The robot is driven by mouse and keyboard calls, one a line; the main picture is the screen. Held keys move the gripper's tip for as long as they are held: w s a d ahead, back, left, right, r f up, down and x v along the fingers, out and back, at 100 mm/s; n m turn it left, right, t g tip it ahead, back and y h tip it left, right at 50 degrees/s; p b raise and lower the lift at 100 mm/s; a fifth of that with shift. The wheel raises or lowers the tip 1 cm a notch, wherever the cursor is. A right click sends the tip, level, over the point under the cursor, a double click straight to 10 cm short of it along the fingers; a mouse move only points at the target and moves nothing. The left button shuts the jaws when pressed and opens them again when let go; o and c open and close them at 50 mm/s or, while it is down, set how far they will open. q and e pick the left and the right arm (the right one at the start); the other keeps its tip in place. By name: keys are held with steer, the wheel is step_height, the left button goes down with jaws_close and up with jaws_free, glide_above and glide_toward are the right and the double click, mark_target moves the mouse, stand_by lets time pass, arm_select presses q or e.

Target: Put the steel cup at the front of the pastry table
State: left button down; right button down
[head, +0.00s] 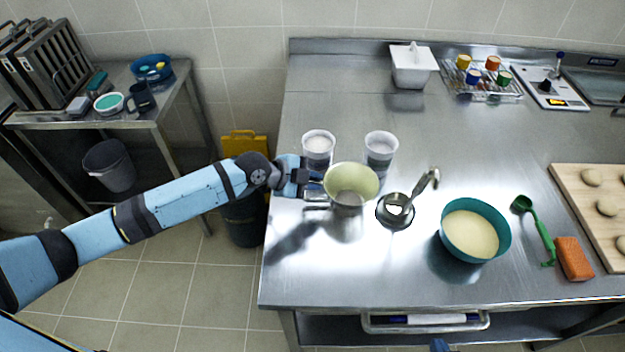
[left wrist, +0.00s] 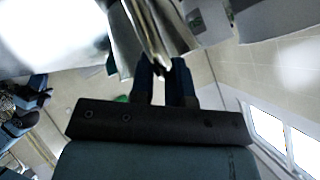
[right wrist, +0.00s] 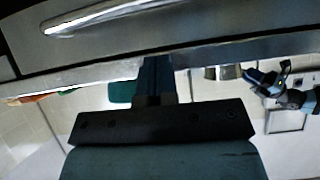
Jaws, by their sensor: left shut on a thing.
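The steel cup (head: 347,205), grey metal with a pale yellow-green wide rim above it, is at the left side of the pastry table (head: 330,275). My left gripper (head: 316,180) is at its left side. In the left wrist view the gripper (left wrist: 165,72) is shut on a shiny steel thing (left wrist: 150,30), which I take to be the cup. I cannot tell whether its base touches the table. My right gripper (right wrist: 155,70) looks shut and empty, low by the table's front edge; its tip (head: 440,345) shows at the bottom of the head view.
Two white-topped containers (head: 318,145) (head: 380,146) stand behind the cup. A steel ladle (head: 396,211) and a teal bowl of batter (head: 472,230) are to its right. A green spoon (head: 540,232), orange sponge (head: 573,258) and dough board (head: 590,215) lie farther right. The table's front left is clear.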

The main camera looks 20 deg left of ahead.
arm_select(q)
steer(key=shift+f, duration=0.25)
steer(key=c, duration=1.1)
jaws_free()
steer(key=shift+r, duration=0.2)
steer(key=shift+s+a, duration=0.15)
steer(key=shift+a, duration=0.1)
steer(key=b+v, duration=0.2)
steer(key=v, duration=0.9)
steer(key=shift+s+a+r, duration=0.1)
steer(key=shift+r, duration=0.05)
